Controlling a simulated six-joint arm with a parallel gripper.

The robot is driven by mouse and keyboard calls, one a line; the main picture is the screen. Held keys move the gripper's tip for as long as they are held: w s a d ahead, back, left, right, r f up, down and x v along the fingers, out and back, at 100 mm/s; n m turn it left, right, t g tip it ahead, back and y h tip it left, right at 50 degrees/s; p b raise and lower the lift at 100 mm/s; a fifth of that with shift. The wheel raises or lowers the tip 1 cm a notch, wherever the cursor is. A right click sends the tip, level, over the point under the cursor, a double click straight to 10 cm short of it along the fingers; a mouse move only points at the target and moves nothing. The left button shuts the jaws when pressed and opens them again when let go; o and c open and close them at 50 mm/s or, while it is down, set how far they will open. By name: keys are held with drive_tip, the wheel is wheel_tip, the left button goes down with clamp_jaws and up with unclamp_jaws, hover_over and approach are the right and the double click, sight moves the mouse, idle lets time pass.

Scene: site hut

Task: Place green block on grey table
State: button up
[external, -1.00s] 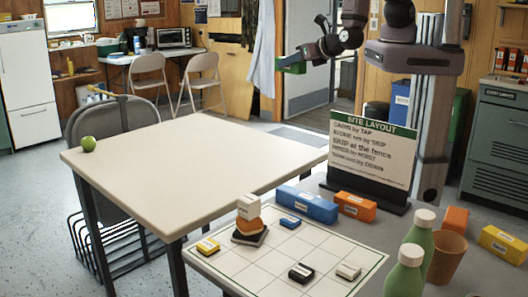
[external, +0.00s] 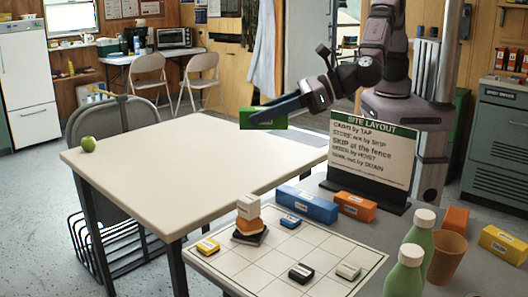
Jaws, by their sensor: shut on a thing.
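My gripper (external: 270,110) is shut on the green block (external: 258,120), a long block with a label on its side. It is held level, in the air, and in the picture it overlaps the far edge of the large pale table (external: 190,165). The height of the block above that table is hard to tell. The grey table (external: 308,187) is at the front right, beside the pale one, and bears a gridded white board and several blocks.
The gridded board (external: 262,276) holds small blocks and a stack with an orange piece. A blue block (external: 307,205), an orange block (external: 355,206), the sign (external: 370,152), green bottles (external: 405,273) and a brown cup (external: 446,256) crowd the grey table.

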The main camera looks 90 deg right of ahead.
sight(285, 255)
drive_tip(key=s+a+r+n+g+y+b, duration=0.1)
drive_tip(key=s+a+r+n+y+b, duration=0.15)
drive_tip(key=a, duration=0.45)
drive_tip(key=s+a+r+n+y+b, duration=0.2)
drive_tip(key=a+r+y+b, duration=0.15)
drive_tip(key=a, duration=0.45)
drive_tip(key=shift+n, duration=0.25)
drive_tip(key=f+p, duration=0.1)
drive_tip(key=f, duration=2.9)
drive_tip(key=shift+w+f, duration=0.2)
drive_tip(key=shift+f+b, duration=0.25)
drive_tip(key=shift+b, duration=0.05)
drive_tip(key=o, duration=1.1)
drive_tip(key=shift+r, duration=0.1)
